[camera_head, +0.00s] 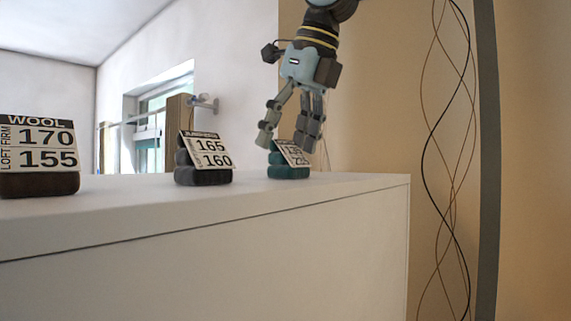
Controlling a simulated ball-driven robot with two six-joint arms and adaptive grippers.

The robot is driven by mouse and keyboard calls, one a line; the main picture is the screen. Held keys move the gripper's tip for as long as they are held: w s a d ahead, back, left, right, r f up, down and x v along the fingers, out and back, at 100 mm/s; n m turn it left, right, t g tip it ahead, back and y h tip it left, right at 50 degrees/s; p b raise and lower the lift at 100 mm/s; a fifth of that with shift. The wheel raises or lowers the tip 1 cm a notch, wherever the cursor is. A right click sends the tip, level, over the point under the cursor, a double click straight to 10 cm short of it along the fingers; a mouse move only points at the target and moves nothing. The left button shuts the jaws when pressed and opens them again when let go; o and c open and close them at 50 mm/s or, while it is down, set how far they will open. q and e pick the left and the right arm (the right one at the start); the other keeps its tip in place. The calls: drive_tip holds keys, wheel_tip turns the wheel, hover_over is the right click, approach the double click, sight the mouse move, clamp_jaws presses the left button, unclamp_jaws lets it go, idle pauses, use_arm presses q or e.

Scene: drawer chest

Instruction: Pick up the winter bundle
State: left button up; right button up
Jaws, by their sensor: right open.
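Three bundles with tags stand on top of the white chest (260,240). The brown bundle (40,184) at the left has a tag reading WOOL, 170, 155. The dark grey bundle (203,177) in the middle has a tag with 165 and 160. The teal bundle (288,171) at the right has a tag partly covered by my fingers. I cannot read which one is the winter bundle. My right gripper (290,142) points down, open, with its fingertips at the top of the teal bundle. Whether they touch it is unclear. My left gripper is out of view.
The chest top is clear between the bundles and to the right of the teal one, up to its right edge. Dark looping cables (447,130) and a grey vertical post (487,160) stand to the right. A window (153,115) is behind at the left.

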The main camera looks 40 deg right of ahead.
drive_tip(key=shift+x, duration=1)
drive_tip(key=shift+r, duration=0.1)
drive_tip(key=c, duration=0.3)
drive_tip(key=shift+d, duration=0.1)
drive_tip(key=c, duration=1.1)
drive_tip(key=shift+r, duration=0.1)
